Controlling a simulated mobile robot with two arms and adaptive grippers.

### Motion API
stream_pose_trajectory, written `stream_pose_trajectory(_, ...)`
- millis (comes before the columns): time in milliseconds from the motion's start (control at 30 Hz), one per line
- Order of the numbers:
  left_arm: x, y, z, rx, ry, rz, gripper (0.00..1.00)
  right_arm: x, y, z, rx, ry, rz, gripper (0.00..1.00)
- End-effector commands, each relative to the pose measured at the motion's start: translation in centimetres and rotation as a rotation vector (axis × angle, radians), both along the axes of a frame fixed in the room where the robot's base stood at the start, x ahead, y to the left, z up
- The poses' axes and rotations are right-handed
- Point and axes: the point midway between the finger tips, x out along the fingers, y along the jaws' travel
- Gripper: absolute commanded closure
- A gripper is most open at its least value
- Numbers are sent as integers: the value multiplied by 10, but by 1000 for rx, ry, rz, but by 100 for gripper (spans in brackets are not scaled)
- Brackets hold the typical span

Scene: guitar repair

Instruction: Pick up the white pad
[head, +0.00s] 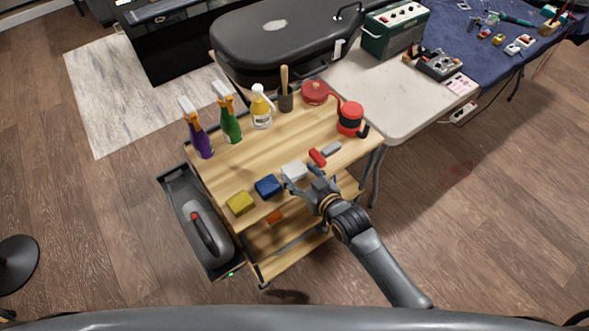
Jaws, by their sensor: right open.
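The white pad (293,170) lies on the wooden cart top (255,165) near its front edge, between a blue pad and a small red item. My right gripper (300,178) is open at the pad's near side, with its fingers close to the pad. Whether a finger touches the pad I cannot tell. The gripper partly hides the pad's near edge. My left gripper is not in view.
A blue pad (268,186) and a yellow pad (240,203) lie to the left. A red item (317,157) and a grey item (331,149) lie to the right. Spray bottles (228,120) stand at the back left. The cart's middle is clear.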

Motion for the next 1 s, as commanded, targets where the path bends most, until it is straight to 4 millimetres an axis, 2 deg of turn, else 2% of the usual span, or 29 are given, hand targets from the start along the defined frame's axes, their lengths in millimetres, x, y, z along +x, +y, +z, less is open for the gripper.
stream_pose_trajectory(200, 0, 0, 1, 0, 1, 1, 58, 19, 12, -9, 0, 0, 0, 38)
stream_pose_trajectory(467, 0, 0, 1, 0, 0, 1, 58, 21, 13, -11, 1, -1, 0, 38)
stream_pose_trajectory(500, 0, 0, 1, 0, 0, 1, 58, 21, 13, -11, 1, -1, 0, 40)
stream_pose_trajectory(600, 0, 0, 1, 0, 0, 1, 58, 21, 13, -11, 0, 0, 0, 60)
stream_pose_trajectory(1000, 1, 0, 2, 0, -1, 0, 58, 21, 13, -8, 0, 0, 0, 62)
